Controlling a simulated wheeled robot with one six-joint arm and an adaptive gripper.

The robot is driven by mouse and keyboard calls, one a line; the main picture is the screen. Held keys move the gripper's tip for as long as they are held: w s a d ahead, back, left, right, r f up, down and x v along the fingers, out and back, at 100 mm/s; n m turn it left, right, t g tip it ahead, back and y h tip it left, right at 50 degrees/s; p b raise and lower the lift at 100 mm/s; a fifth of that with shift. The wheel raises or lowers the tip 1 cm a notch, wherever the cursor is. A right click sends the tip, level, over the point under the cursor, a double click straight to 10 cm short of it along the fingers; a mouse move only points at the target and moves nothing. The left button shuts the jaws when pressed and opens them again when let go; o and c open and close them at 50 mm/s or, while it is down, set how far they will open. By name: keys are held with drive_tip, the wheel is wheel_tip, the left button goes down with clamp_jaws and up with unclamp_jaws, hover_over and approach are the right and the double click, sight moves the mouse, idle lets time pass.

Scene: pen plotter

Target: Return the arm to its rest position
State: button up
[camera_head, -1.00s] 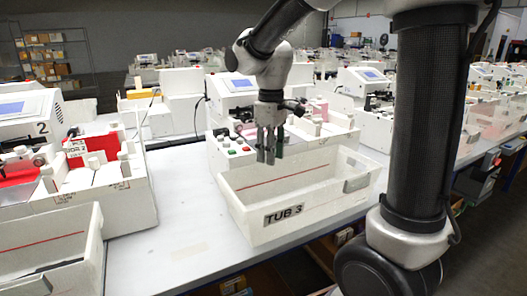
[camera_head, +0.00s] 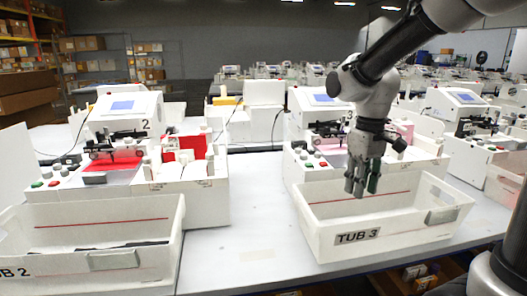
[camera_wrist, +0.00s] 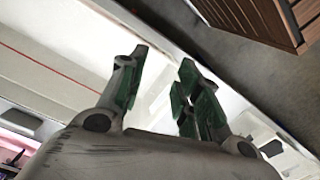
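My gripper (camera_head: 361,188) hangs fingers-down over the white tub labelled TUB 3 (camera_head: 405,238), with my arm reaching in from the upper right. The wrist view shows the two green-padded fingers of my gripper (camera_wrist: 163,75) apart, with nothing between them. In that view the pale inner wall of a tub with a red line (camera_wrist: 45,68) lies to the left. The tub's inside looks empty in the head view, though part of its floor is hidden by the front wall.
A second white tub, TUB 2 (camera_head: 160,232), stands at the left with dark thin items in it. Plotter machine 2 (camera_head: 122,108) and another plotter (camera_head: 318,105) stand behind the tubs. The bench (camera_head: 235,262) is clear between the tubs. Shelves (camera_head: 105,68) are far back.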

drive_tip(key=s+d+r+m+t, duration=0.2)
drive_tip(key=s+d, duration=0.2)
drive_tip(key=s, duration=0.3)
drive_tip(key=s+d+r+m+t, duration=0.2)
drive_tip(key=s+d+r+m, duration=0.1)
drive_tip(key=s, duration=0.5)
drive_tip(key=shift+s+d+r+t, duration=0.25)
drive_tip(key=shift+d+r+t, duration=0.05)
drive_tip(key=shift+d, duration=0.45)
